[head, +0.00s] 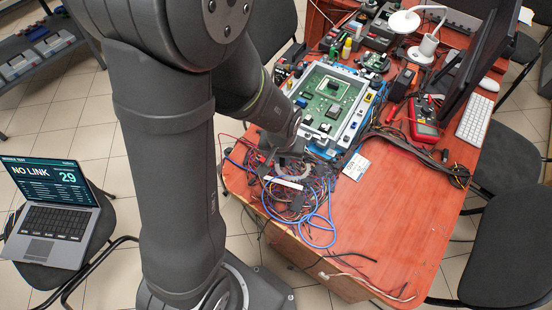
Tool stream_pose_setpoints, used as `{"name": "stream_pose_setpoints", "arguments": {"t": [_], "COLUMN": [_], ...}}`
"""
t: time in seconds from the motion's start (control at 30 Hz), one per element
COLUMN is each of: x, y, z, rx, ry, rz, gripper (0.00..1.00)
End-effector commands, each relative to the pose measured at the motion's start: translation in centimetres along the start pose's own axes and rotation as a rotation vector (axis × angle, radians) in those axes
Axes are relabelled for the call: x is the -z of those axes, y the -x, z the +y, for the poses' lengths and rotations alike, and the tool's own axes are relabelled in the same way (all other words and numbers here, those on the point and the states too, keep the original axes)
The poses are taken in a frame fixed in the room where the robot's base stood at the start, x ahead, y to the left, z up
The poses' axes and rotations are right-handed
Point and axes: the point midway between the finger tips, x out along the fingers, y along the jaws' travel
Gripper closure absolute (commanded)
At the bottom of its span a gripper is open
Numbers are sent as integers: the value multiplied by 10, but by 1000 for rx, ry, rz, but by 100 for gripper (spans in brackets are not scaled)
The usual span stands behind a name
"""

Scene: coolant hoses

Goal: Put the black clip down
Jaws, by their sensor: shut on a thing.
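My gripper (276,170) is at the near left end of the red-brown table, low over a tangle of cables (298,198). It is shut on a small dark thing, which I take to be the black clip. The clip is mostly hidden by the fingers and blends with the dark cables, so its outline and tilt are unclear. I cannot tell whether it touches the cables or the table under it. A pale curved piece (292,176) shows just beside the fingers.
A framed green circuit board (330,100) lies just behind my gripper. A red multimeter (424,117), a monitor and a keyboard (474,119) are at the right. Blue cable loops (318,232) hang near the front edge. The table's right front (400,220) is clear. A laptop (52,205) sits on a chair.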

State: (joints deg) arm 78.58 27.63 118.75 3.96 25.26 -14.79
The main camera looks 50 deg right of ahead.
Motion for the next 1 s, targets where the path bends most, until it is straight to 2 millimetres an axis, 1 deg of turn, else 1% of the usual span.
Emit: {"name": "stream_pose_setpoints", "arguments": {"t": [0.03,0.13,0.27,0.4,0.53,0.63,0.97,1.0], "x": [4,7,8,4,3,2,2,2], "y": [-5,-10,-18,-36,-48,-51,-53,-54], "z": [-6,-12,-14,-14,-13,-13,-13,-13], "rx": [0,0,0,0,0,0,0,0], "ry": [3,1,-1,-2,-2,-1,-1,-1], "rz": [-1,-1,-2,-4,-2,0,0,0], "gripper": [100,100,100,100,100,100,100,84]}}
